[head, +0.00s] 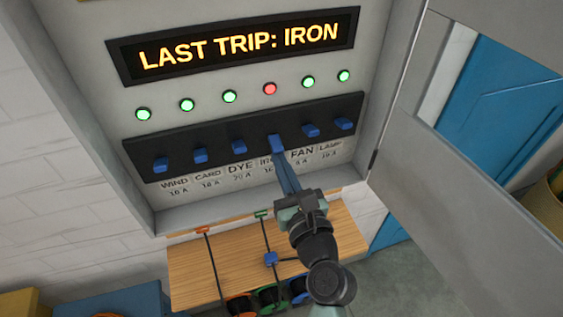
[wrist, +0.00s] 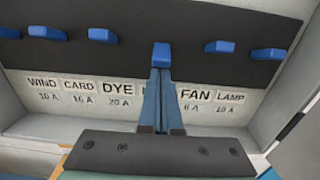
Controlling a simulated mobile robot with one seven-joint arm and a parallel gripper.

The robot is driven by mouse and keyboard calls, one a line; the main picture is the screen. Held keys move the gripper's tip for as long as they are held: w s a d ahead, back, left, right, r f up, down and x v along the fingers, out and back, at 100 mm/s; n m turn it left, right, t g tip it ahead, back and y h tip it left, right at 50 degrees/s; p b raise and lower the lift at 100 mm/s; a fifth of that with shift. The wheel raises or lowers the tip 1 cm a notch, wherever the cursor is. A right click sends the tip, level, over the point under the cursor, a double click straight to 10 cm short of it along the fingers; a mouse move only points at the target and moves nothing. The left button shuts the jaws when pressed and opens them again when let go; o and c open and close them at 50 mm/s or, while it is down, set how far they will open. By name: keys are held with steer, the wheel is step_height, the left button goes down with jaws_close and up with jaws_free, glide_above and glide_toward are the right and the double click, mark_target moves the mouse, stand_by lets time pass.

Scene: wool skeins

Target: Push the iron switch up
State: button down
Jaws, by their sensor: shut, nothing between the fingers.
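The iron switch (head: 277,143) is a blue lever on the black strip of the panel, fourth from the left, above the partly covered IRON label (head: 266,162). The light above it (head: 270,88) is red. In the wrist view the iron switch (wrist: 161,56) hangs a little lower than its neighbours. My gripper (head: 280,160) is shut and empty, its blue fingers together. Its tips are right at the lower end of the switch; they also show in the wrist view (wrist: 160,74). I cannot tell whether they touch it.
The dye switch (head: 239,147) and fan switch (head: 311,131) flank it closely; the other lights are green. A display (head: 235,45) reads "LAST TRIP: IRON". The grey cabinet door (head: 470,190) stands open at the right. A wooden table (head: 190,275) is below.

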steer(key=shift+r+p, duration=0.2)
steer(key=shift+p, duration=0.1)
steer(key=shift+p, duration=0.7)
steer(key=shift+s+d+r+g+p, duration=0.1)
steer(key=shift+s+r+g+p, duration=0.15)
steer(key=shift+g+p, duration=0.95)
